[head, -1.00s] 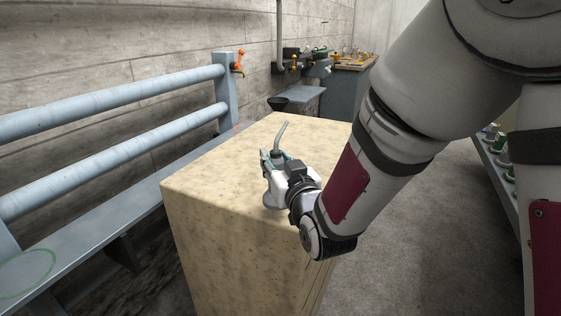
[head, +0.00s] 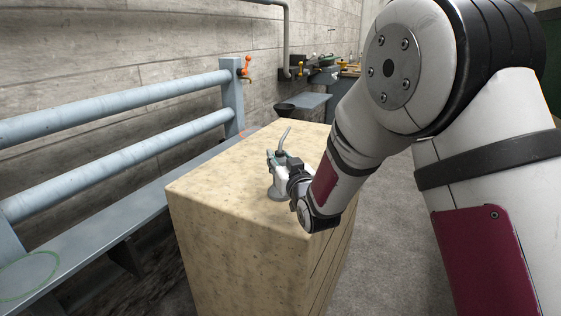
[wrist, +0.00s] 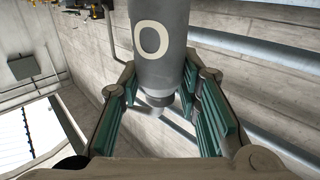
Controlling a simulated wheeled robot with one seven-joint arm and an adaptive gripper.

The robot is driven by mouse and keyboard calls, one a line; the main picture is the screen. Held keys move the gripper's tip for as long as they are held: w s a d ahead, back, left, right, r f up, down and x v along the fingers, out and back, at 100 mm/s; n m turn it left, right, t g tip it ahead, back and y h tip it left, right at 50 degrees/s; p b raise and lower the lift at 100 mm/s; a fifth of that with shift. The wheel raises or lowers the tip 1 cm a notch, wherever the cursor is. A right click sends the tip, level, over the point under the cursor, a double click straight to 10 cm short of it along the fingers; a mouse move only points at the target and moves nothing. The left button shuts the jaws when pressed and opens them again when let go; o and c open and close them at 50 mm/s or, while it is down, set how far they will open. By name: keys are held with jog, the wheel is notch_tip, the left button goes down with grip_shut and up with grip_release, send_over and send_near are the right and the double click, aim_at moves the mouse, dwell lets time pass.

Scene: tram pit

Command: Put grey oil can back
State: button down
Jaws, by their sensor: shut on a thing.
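The grey oil can (head: 284,142) has a thin angled spout and stands upright at the top of the pale speckled block (head: 215,190). Its wide foot shows below my gripper, at the block's top surface; I cannot tell whether it touches. My gripper (head: 277,162) comes from the right and is shut around the can. In the wrist view the can (wrist: 160,72) is a grey body with a pale letter O, between the green-padded fingers. My wrist hides part of the can in the head view.
A grey-blue bench (head: 110,215) with pipe rails (head: 120,98) runs along the left wall. A green ring (head: 28,275) marks its near end. A dark funnel-like bowl (head: 284,108) is behind the block. A cluttered workbench (head: 348,70) stands farther back. Floor (head: 385,240) is open at right.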

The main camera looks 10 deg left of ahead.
jog(key=c, duration=1.2)
grip_release()
jog(key=shift+f, duration=0.15)
jog(key=shift+s+d, duration=0.1)
jog(key=shift+s, duration=0.2)
jog(key=v, duration=1.3)
jog(key=shift+s, duration=0.15)
